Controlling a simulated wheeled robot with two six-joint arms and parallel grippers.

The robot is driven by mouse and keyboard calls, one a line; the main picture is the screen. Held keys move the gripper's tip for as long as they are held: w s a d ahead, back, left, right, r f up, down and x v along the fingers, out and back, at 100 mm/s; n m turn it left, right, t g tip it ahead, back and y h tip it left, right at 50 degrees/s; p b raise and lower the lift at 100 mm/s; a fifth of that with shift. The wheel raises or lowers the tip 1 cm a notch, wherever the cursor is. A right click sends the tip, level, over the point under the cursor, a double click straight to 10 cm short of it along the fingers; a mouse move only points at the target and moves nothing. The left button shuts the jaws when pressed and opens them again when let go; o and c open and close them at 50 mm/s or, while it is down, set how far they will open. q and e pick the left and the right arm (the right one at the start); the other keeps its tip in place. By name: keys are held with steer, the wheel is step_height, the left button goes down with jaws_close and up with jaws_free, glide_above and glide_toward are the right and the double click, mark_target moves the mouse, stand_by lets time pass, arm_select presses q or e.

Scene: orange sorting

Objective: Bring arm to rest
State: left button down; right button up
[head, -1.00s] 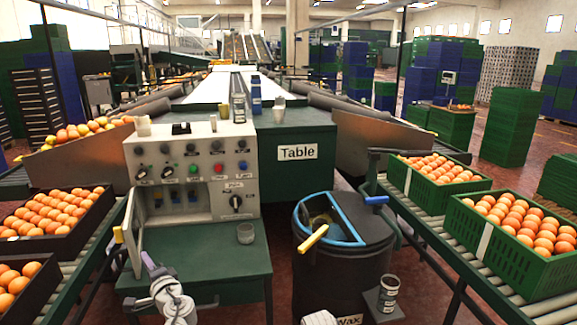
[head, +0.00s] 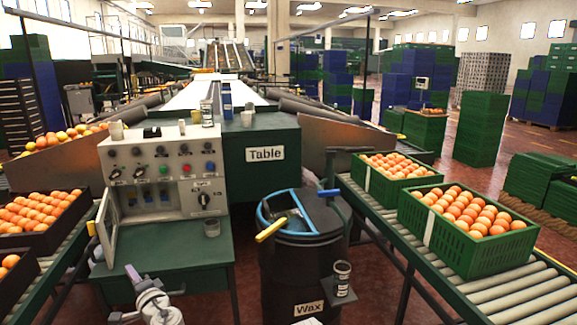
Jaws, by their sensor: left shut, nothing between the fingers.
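My left gripper (head: 134,273) shows at the bottom left, a pale grey wrist with a purplish tip, pointing up and away from me. It is shut and holds nothing. In the picture it lies over the front part of the green bench top (head: 165,257), below the control panel (head: 165,168). I cannot tell its exact height above the bench.
A black wax bin (head: 311,265) with a blue rim and yellow handle stands right of the bench. Green crates of oranges (head: 459,250) sit on the right roller conveyor (head: 520,300). A dark crate of oranges (head: 62,241) is at left.

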arm_select(q)
steer(key=s+d+f+n+g+h, duration=0.3)
steer(key=d+f, duration=0.5)
steer(key=s+d+f+n+g+h, duration=0.2)
steer(key=d+f+n+g+h, duration=0.15)
steer(key=d+f, duration=0.4)
steer(key=s+d+f+m+g+h, duration=0.1)
steer(key=s+d+f+g+h, duration=0.15)
steer(key=s+d, duration=0.5)
steer(key=s+d+f+m+g+h, duration=0.15)
steer(key=s+d+f+g, duration=0.3)
steer(key=d, duration=0.65)
step_height(320, 180, up, 32)
steer(key=h+p, duration=0.1)
steer(key=p, duration=3)
steer(key=shift+r+n+t+p, duration=0.15)
steer(key=shift+n+t+p, duration=0.15)
steer(key=shift+n+t, duration=0.15)
